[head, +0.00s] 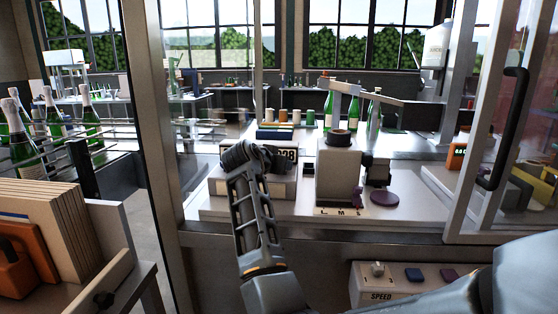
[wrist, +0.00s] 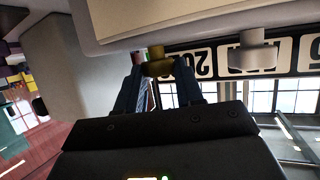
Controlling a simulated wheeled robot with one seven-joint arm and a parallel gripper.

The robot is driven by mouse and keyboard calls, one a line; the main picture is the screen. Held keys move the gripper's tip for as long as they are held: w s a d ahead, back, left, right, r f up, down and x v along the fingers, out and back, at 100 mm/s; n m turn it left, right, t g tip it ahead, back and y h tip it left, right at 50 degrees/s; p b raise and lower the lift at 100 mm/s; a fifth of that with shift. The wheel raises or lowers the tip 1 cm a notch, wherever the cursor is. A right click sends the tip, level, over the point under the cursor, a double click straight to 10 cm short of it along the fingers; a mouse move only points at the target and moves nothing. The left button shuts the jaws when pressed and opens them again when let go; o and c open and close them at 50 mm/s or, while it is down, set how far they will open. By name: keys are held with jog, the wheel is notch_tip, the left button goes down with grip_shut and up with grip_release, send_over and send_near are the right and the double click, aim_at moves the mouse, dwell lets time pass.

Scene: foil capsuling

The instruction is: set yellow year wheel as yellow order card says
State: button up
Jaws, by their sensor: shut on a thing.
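My gripper (head: 258,155) is at the front of the pale machine in the head view, where my wrist covers part of the year display (head: 286,155); the digits "028" show beside it. In the wrist view my gripper (wrist: 160,70) has its two dark fingers on either side of a small yellow knob (wrist: 157,55), which looks like the yellow year wheel, and is shut on it. The year plates (wrist: 200,64) appear upside down behind the fingers and are partly hidden. I cannot make out the yellow order card.
A white knob (wrist: 250,54) sits right of the yellow one in the wrist view. Foil spools and green bottles (head: 328,112) stand behind the machine. A purple disc (head: 384,198) lies at its right. A glass door with a black handle (head: 503,125) is at right.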

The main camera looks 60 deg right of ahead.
jog(key=n+t+p, duration=0.1)
jog(key=n+t+y+p, duration=0.1)
jog(key=n+t+p, duration=0.2)
jog(key=shift+s+d+r+t, duration=0.15)
jog(key=shift+s+r+t, duration=0.15)
jog(key=shift+s+t, duration=0.1)
jog(key=shift+s+f+n+t+y+p, duration=0.1)
jog(key=shift+f+n+t+y+p, duration=0.1)
jog(key=shift+n+t+y+p, duration=1.15)
jog(key=shift+n+t, duration=0.35)
jog(key=shift+n, duration=0.1)
jog(key=o, duration=1)
jog(key=shift+o, duration=0.2)
jog(key=v, duration=0.7)
jog(key=shift+s+a+b, duration=0.2)
jog(key=shift+a+b, duration=0.05)
jog(key=shift+b, duration=0.15)
